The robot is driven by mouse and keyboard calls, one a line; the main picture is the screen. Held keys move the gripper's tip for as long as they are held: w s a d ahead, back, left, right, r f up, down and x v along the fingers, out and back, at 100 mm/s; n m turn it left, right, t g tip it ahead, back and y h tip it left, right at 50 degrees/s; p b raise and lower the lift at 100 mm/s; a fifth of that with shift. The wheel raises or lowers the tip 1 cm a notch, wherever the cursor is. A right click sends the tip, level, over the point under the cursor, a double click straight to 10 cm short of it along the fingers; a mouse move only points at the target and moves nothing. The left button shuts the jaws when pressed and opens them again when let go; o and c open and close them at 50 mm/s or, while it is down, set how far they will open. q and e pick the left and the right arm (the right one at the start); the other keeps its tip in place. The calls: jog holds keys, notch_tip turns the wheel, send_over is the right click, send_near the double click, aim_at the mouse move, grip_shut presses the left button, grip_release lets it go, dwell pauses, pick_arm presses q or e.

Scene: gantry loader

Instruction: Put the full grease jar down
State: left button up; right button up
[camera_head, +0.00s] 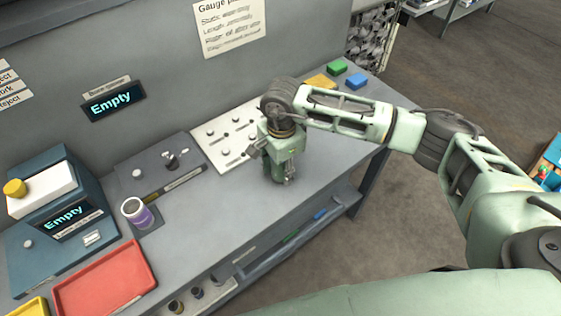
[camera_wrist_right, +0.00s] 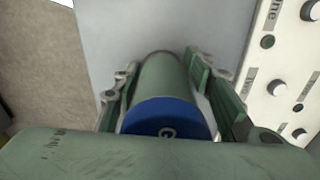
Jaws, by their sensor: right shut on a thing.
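The grease jar is a green cylinder with a blue lid (camera_wrist_right: 168,118) marked with a letter like G. It shows in the right wrist view between the two fingers of my right gripper (camera_wrist_right: 165,78), which is shut on its sides. In the head view my right gripper (camera_head: 282,172) points down over the workbench (camera_head: 225,222), just in front of the white knob panel. The gripper mostly hides the jar there. I cannot tell whether its base touches the bench. My left gripper is out of view.
A white panel with knobs (camera_head: 222,139) lies behind the gripper. Left are a purple-and-white cup (camera_head: 135,212), a red tray (camera_head: 103,285) and a blue box with an "Empty" display (camera_head: 66,215). Green (camera_head: 337,67), yellow (camera_head: 320,81) and blue (camera_head: 357,81) blocks sit far right. Bare bench lies left of the gripper.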

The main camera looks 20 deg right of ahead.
jog(key=c, duration=0.4)
grip_shut()
jog(key=shift+w+r, duration=0.1)
jog(key=shift+r, duration=0.3)
notch_tip(320, 180, up, 3)
jog(key=shift+d+r+b, duration=0.15)
jog(key=shift+r+b, duration=0.05)
jog(key=shift+b, duration=0.9)
jog(key=s+d+r+b, duration=0.3)
jog(key=s+d+r, duration=0.4)
jog(key=s+d, duration=0.15)
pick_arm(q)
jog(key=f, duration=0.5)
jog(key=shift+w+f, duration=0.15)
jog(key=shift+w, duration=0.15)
pick_arm(e)
jog(key=s+a+f+n, duration=0.1)
jog(key=s+a+n, duration=0.3)
jog(key=n, duration=1.1)
jog(key=shift+s+a+f, duration=0.35)
jog(key=shift+s+a, duration=0.05)
jog(key=shift+s, duration=0.15)
